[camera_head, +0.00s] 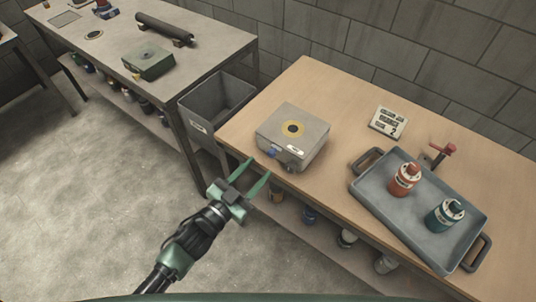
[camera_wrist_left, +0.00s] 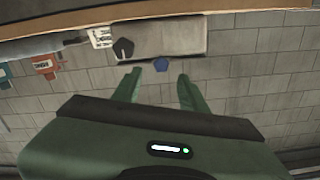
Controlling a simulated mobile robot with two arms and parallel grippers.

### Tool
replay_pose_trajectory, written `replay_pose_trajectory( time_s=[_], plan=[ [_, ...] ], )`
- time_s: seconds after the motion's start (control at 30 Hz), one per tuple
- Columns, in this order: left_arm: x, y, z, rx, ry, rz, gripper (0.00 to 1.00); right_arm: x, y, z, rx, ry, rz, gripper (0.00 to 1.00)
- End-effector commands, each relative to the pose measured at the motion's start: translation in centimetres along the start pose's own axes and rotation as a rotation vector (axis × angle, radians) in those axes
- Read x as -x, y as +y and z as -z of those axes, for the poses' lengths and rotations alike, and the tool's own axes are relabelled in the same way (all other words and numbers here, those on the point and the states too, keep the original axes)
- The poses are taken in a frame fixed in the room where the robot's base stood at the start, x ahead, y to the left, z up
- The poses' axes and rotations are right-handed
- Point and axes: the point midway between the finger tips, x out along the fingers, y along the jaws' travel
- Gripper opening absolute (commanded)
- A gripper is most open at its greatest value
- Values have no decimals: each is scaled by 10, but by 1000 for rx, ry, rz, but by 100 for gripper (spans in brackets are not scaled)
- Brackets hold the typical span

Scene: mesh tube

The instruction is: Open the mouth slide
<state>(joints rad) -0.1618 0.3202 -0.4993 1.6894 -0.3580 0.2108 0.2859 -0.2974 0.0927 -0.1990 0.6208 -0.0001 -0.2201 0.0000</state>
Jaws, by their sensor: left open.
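A grey box (camera_head: 285,142) sits on the wooden bench near its left end. Which part is the slide is unclear. My right gripper is not in view.
A small sign (camera_head: 388,122) and a red-handled fixture (camera_head: 440,152) stand behind. A grey bin (camera_head: 215,103) stands left of the bench.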

Motion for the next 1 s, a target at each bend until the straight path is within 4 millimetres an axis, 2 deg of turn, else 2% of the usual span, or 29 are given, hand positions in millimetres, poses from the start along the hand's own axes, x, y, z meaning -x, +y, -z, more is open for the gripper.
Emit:
replay_pose_trajectory(
  time_s=[0.27,0.43,0.6,0.83,0.87,1.0],
  plan=[
    [-43,-1,2,0,2,2,43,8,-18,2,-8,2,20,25],
    [-65,-1,1,0,0,2,43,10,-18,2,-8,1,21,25],
    [-74,0,0,0,-1,1,43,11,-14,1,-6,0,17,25],
    [-75,0,0,0,-2,1,43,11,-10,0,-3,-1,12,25],
    [-75,0,0,0,-2,1,37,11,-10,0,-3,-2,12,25],
    [-75,0,0,0,-2,1,0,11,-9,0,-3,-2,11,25]
  ],
)
